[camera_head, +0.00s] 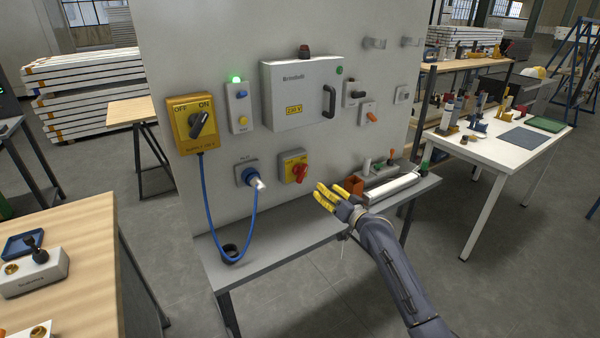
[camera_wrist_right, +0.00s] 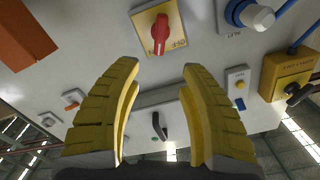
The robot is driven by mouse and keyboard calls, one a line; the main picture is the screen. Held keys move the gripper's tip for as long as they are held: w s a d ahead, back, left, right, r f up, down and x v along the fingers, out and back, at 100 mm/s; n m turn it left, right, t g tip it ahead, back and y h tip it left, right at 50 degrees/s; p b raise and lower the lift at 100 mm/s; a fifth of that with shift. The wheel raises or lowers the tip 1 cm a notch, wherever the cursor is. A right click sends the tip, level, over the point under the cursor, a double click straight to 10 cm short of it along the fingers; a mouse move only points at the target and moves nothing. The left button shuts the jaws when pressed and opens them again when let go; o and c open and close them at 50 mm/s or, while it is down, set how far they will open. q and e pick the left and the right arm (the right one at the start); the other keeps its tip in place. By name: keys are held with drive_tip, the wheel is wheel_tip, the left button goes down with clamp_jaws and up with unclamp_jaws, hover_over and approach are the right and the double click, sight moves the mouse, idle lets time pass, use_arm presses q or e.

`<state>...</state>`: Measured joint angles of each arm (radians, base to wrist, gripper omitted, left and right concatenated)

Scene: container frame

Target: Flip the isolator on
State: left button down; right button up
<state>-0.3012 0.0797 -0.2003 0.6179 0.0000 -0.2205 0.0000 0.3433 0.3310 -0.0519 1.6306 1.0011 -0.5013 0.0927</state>
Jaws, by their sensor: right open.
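A large yellow switch box (camera_head: 192,125) marked OFF and ON, with a black rotary handle, is at the panel's left. Its handle slants from lower left to upper right; I cannot tell its set position. A smaller yellow switch with a red knob (camera_head: 299,173) is lower, right of the blue plug; it also shows in the right wrist view (camera_wrist_right: 160,34). I cannot tell which one is the isolator. My right gripper (camera_head: 326,196) is open and empty, apart from the panel, below and right of the red knob. Its yellow fingers (camera_wrist_right: 158,75) frame the wrist view. My left gripper is out of view.
A blue cable (camera_head: 208,205) hangs from the yellow box to a plug (camera_head: 248,175). A grey cabinet (camera_head: 300,95) with a black handle is above. A grey shelf (camera_head: 285,240) runs below, with an orange block and a white bar at its right. A green lamp (camera_head: 235,79) is lit.

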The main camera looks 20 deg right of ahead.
sight(305, 172)
drive_tip(key=x, duration=1.5)
clamp_jaws()
